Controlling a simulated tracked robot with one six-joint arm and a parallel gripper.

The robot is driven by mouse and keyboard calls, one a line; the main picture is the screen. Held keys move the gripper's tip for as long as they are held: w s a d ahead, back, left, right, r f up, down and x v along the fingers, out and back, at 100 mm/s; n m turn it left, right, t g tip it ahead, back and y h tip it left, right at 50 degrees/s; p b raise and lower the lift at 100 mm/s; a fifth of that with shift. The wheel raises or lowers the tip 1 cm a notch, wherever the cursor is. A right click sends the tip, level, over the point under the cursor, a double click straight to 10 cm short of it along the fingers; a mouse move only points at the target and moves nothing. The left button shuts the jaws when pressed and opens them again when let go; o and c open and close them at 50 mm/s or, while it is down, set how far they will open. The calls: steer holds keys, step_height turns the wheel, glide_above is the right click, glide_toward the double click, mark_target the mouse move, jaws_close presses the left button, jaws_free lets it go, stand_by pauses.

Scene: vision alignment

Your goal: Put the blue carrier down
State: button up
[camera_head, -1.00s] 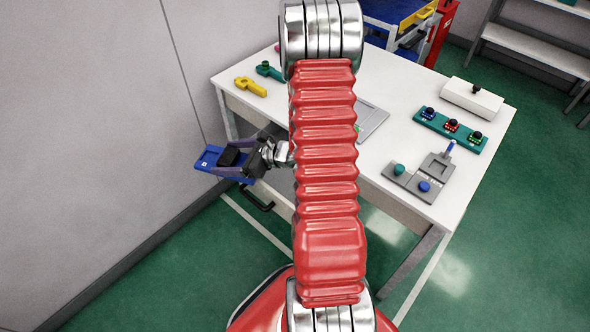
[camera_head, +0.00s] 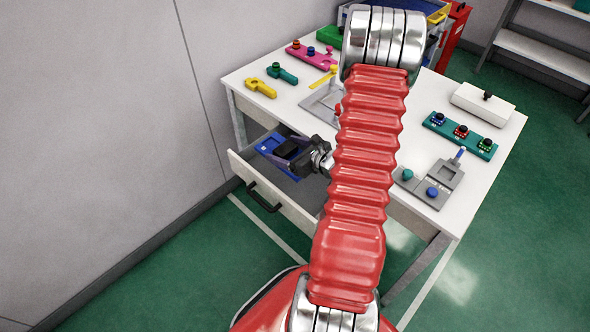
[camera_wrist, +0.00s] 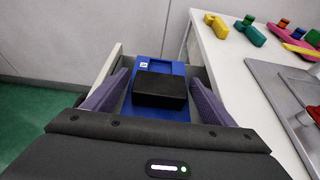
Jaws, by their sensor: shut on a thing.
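The blue carrier (camera_head: 270,143) is a flat blue tray with a black block (camera_head: 286,149) on it. My gripper (camera_head: 290,155) is shut on the carrier, over the open drawer (camera_head: 240,167) of the white table. In the wrist view the carrier (camera_wrist: 180,69) lies between my two purple-grey fingers, with the black block (camera_wrist: 160,90) on top. The drawer's side wall (camera_wrist: 107,70) shows left of the carrier. I cannot tell whether the carrier touches the drawer floor.
The white table (camera_head: 300,92) holds a yellow piece (camera_head: 258,87), a teal piece (camera_head: 283,74), a pink bar (camera_head: 313,57), a teal bar with knobs (camera_head: 460,135) and a grey fixture (camera_head: 435,185). A grey wall stands left. The drawer handle (camera_head: 263,198) juts out in front.

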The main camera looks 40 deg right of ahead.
steer(key=shift+f, duration=2.55)
steer(key=shift+f, duration=2.1)
steer(key=o, duration=1.3)
steer(key=shift+f, duration=0.1)
steer(key=v, duration=1.2)
